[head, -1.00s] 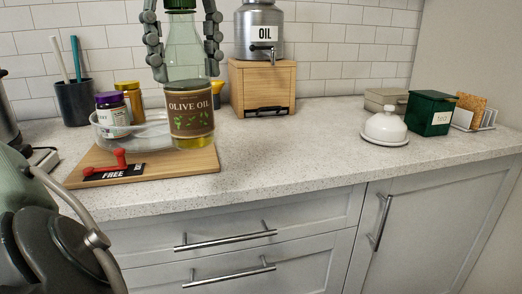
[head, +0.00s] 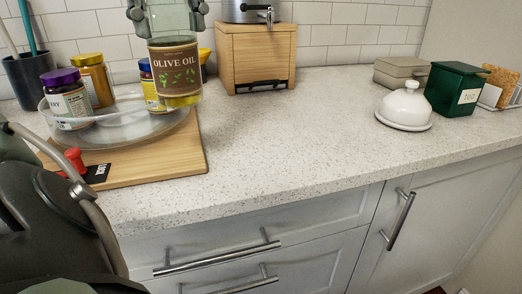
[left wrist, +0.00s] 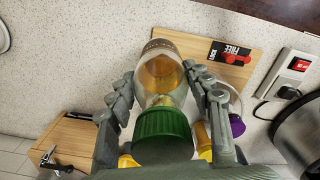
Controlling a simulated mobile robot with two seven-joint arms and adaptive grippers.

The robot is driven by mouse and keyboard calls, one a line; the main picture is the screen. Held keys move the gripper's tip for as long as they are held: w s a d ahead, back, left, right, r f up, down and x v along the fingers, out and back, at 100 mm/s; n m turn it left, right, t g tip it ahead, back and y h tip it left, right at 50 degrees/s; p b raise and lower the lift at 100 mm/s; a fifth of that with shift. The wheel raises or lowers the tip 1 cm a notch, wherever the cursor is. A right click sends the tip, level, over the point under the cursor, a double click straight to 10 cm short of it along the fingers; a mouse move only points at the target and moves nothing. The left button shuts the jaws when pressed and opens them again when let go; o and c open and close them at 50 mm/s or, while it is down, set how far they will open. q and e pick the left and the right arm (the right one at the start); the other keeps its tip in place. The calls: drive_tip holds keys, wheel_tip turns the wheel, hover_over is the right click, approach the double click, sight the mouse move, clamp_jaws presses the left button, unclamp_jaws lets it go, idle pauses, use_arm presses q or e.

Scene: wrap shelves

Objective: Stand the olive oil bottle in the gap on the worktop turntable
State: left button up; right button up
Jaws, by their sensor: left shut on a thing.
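The olive oil bottle (head: 174,72) hangs upright in my left gripper (head: 168,12), with its brown label facing the head camera. The fingers close around its upper part; its top is cut off in the head view. In the left wrist view its green cap (left wrist: 163,128) sits between the fingers. The clear round turntable (head: 125,133) rests on a wooden board. It carries a purple-lidded jar (head: 67,98), a yellow-lidded jar (head: 96,80) and a blue-lidded jar (head: 147,78) partly behind the bottle. The bottle appears over the turntable's back right; its height is hard to judge. My right gripper is unseen.
A red lever (head: 74,160) on a LOCK/FREE plate is at the board's front. A dark utensil cup (head: 27,82) stands back left, a wooden box (head: 257,60) back right. A white domed dish (head: 405,108) and green tea box (head: 456,88) stand right. The middle worktop is clear.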

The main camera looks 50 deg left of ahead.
use_arm(q)
drive_tip(key=shift+d, duration=0.1)
use_arm(e)
drive_tip(key=shift+s+d, duration=0.1)
use_arm(q)
drive_tip(key=w+d+f+p, duration=0.1)
drive_tip(key=w+d+f, duration=0.4)
drive_tip(key=w+f, duration=0.5)
drive_tip(key=shift+d+f, duration=0.3)
use_arm(e)
drive_tip(key=f, duration=0.1)
drive_tip(key=s+f, duration=0.1)
drive_tip(key=f, duration=0.1)
drive_tip(key=shift+s, duration=0.1)
use_arm(q)
drive_tip(key=shift+w, duration=0.1)
drive_tip(key=shift+f, duration=0.1)
use_arm(e)
drive_tip(key=shift+r, duration=0.1)
